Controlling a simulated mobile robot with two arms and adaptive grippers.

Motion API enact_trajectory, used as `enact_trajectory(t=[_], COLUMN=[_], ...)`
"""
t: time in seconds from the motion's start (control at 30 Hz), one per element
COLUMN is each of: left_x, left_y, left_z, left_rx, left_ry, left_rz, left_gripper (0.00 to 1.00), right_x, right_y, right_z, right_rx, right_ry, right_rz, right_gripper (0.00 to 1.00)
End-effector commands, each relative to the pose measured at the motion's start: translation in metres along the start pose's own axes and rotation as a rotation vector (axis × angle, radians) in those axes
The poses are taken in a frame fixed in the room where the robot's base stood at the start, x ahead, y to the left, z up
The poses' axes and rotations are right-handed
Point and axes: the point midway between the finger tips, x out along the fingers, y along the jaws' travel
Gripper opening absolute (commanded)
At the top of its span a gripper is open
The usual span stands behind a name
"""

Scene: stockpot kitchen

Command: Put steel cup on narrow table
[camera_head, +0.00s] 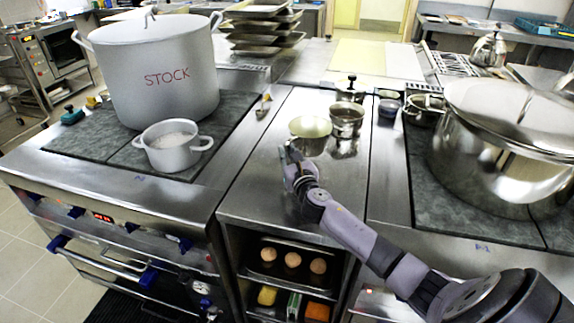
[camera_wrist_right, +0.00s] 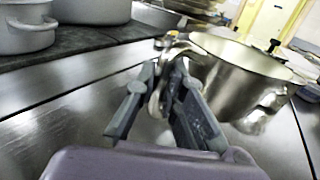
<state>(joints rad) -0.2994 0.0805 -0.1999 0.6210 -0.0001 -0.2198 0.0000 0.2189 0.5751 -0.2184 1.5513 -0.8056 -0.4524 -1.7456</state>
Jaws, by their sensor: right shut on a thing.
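The steel cup (camera_head: 310,146) is over the steel worktop between the two stoves, with its pale inside showing. In the right wrist view the steel cup (camera_wrist_right: 238,68) is large, just beyond the fingers. My right gripper (camera_head: 291,160) is at its near left side. In the wrist view the fingers of the right gripper (camera_wrist_right: 160,100) are shut on the cup's handle. I cannot tell whether the cup's base touches the top. The narrow steel worktop (camera_head: 272,190) is bare in front. I cannot tell whether it is the narrow table. My left gripper is not in view.
A second steel pot (camera_head: 347,119) stands close behind the cup. A big stock pot (camera_head: 155,75) and a small white pot (camera_head: 172,153) stand on the left stove. A large shiny pot (camera_head: 490,150) stands at right. Food sits on shelves (camera_head: 292,262) below.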

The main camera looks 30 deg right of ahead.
Motion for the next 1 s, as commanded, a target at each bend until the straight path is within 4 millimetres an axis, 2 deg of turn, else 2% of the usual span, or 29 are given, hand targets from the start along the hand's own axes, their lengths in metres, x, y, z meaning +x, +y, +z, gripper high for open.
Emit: enact_trajectory(t=[0.03, 0.1, 0.2, 0.6, 0.63, 0.9, 1.0], left_x=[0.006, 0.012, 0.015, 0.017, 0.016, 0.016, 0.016], left_y=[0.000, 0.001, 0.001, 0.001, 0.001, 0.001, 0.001], left_z=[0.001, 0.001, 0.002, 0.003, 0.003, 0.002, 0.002], left_rx=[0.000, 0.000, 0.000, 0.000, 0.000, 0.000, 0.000], left_ry=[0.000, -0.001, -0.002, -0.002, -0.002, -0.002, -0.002], left_rz=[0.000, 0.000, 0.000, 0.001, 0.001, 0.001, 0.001], left_gripper=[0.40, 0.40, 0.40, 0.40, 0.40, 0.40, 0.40], right_x=[-0.001, -0.001, 0.000, 0.000, -0.001, -0.001, -0.001], right_y=[0.000, 0.000, 0.000, 0.000, 0.000, 0.000, 0.000], right_z=[-0.015, -0.026, -0.034, -0.038, -0.038, -0.037, -0.037], right_rx=[0.000, 0.002, 0.001, -0.002, -0.001, -0.001, -0.001], right_ry=[0.005, 0.003, 0.002, 0.001, 0.003, 0.003, 0.003], right_rz=[-0.002, -0.002, 0.000, 0.000, 0.000, 0.000, 0.000], right_gripper=[0.00, 0.00, 0.00, 0.00, 0.11, 0.29, 0.30])
